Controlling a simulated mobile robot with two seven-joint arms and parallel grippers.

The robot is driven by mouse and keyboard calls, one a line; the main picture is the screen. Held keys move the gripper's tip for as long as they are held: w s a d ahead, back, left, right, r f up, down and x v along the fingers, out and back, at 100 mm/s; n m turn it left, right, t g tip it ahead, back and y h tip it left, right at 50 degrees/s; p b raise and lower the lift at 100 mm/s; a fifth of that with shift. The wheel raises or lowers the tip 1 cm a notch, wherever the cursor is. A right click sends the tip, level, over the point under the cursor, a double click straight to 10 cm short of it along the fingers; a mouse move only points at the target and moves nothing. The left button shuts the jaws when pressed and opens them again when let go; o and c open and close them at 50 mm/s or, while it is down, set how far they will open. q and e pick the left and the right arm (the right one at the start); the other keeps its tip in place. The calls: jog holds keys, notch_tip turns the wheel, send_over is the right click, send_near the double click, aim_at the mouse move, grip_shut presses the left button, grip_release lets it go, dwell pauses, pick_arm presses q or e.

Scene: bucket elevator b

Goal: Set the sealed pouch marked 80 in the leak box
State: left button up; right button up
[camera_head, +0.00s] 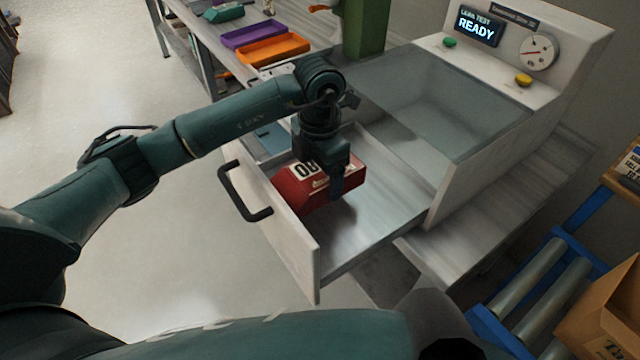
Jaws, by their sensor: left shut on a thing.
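The red pouch (300,193) has a white label with black figures, partly hidden by my gripper; I read "80" only in part and upside down. My left gripper (335,193) points down and is shut on the pouch, inside or just over the open drawer (372,225). I cannot tell whether the pouch touches the drawer floor. The leak box (425,105) stands right behind the drawer, with a see-through top and a panel whose screen (478,27) reads "LEAK TEST READY". My right gripper is not in view.
The drawer front with a black handle (243,192) juts out toward the floor. Purple (253,34) and orange (272,50) trays lie on the bench behind, near a green column (365,28). A roller conveyor (530,285) and a cardboard box (605,315) are at right.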

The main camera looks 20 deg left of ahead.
pick_arm(q)
jog(key=shift+f, duration=2.4)
jog(key=shift+f, duration=0.15)
jog(key=o, duration=0.8)
jog(key=shift+c, duration=0.2)
notch_tip(320, 180, up, 12)
jog(key=shift+r+b, duration=0.15)
jog(key=shift+b, duration=0.55)
